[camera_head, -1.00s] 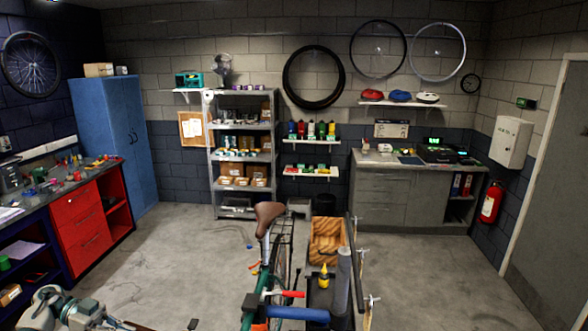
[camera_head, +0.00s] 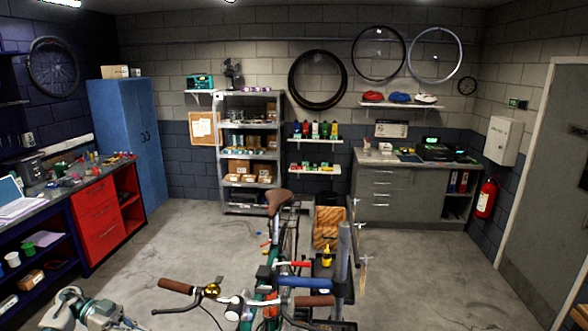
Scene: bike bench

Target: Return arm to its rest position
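Part of my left arm (camera_head: 85,312), white and teal, shows at the bottom left edge in the head view. Its gripper is not in view. My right arm and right gripper are not in view. A teal bike (camera_head: 272,285) stands in the middle at the front, with a brown saddle (camera_head: 278,200) and brown handlebar grips (camera_head: 175,286). My visible arm link is left of the handlebar, with a gap between them in the picture.
A work stand post (camera_head: 343,260) with a blue clamp stands beside the bike. A red drawer cabinet (camera_head: 100,222) and bench are at left, a grey shelf rack (camera_head: 250,205) and grey cabinet (camera_head: 392,197) at the back. The floor (camera_head: 440,275) at right is clear.

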